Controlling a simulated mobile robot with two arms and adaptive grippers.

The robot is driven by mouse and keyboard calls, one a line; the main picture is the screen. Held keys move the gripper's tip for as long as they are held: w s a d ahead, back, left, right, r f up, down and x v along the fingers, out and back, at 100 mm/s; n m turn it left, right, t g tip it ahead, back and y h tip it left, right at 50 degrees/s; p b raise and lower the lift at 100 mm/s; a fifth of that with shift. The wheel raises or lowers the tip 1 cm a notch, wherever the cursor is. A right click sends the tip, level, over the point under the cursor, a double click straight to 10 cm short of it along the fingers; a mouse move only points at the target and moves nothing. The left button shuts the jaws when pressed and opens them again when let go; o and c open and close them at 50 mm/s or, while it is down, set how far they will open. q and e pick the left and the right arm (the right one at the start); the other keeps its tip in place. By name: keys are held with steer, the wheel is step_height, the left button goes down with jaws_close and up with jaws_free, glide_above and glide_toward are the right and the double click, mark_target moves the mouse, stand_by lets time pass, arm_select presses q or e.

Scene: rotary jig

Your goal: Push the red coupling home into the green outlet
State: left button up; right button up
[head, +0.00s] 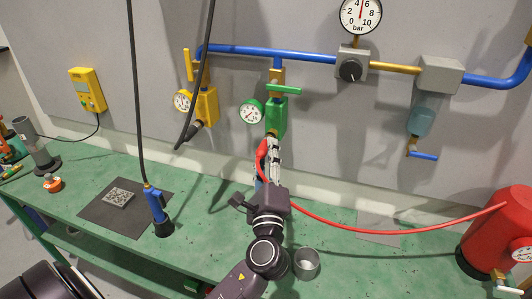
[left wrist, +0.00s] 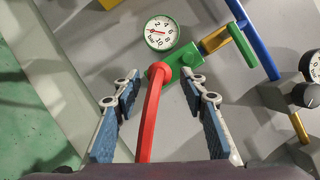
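The green outlet (head: 276,118) is a green block with a gauge on the wall, below the blue pipe; it also shows in the left wrist view (left wrist: 180,72). The red coupling (left wrist: 160,71) sits against the outlet's lower end, with the red hose (left wrist: 150,118) running from it toward the camera. How deep it sits cannot be told. My left gripper (left wrist: 162,82) has its fingers spread on both sides of the hose and coupling, apart from them. In the head view the left gripper (head: 272,148) is just below the outlet and partly hides the coupling. My right gripper is not in view.
The red hose runs right to a red tank (head: 500,230). A yellow outlet (head: 206,105) with a hanging black hose is to the left. A blue-handled tool (head: 156,205) and a grey cup (head: 307,262) stand on the green bench (head: 200,190).

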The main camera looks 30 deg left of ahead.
arm_select(q)
steer(key=v, duration=1.1)
